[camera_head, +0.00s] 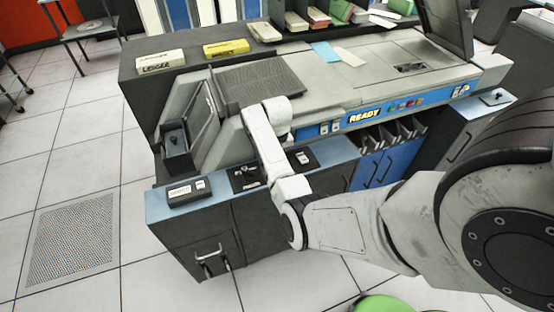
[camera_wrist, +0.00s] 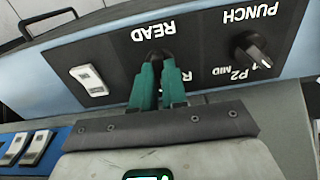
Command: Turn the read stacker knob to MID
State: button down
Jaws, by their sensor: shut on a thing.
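In the wrist view the dark control panel (camera_wrist: 120,62) appears upside down. The read stacker knob (camera_wrist: 154,55) is a black knob beside the READ label. My gripper (camera_wrist: 160,68), with teal fingers, is shut on this knob. The fingers hide most of the knob and part of the position lettering around it, so its pointer setting cannot be read. In the head view my arm hides the gripper and the knob.
A second black knob (camera_wrist: 251,50) sits by the PUNCH label, with P2 and MID markings beside it. A white rocker switch (camera_wrist: 89,80) is left of my fingers. In the head view a lit READY sign (camera_head: 365,116) shows on the machine's front.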

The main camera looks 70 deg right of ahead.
jog(key=shift+r, duration=0.1)
jog(key=m+p, duration=0.1)
jog(key=m, duration=0.3)
jog(key=shift+w+p, duration=0.1)
jog(key=shift+p, duration=0.2)
jog(key=shift+m+p, duration=0.45)
jog(key=shift+m, duration=1.75)
jog(key=c, duration=1.2)
grip_release()
jog(key=shift+o, duration=0.2)
notch_tip(320, 180, up, 11)
